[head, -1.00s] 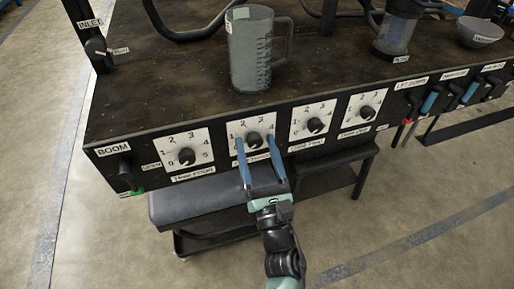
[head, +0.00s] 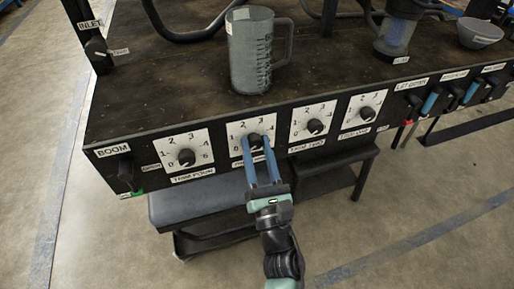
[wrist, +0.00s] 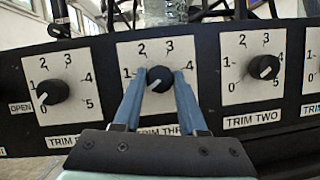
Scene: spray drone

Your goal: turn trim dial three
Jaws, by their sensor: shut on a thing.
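Trim dial three (wrist: 160,78) is a round black knob on a white numbered plate, labelled "TRIM THR..." with the label's end hidden by my finger. It also shows in the head view (head: 255,139), second from the left in the row of dials. A light mark on the knob points to the lower left in the wrist view. My gripper (head: 258,146) reaches it from the front, with one blue finger at each side of the knob. The fingers are shut on the knob and cover parts of the plate's lower numbers.
Dials sit close on both sides: one at left (head: 186,157) and trim two (wrist: 264,67) at right. A grey jug (head: 250,55) stands on the bench top above. A dark padded bench (head: 195,203) lies below my gripper.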

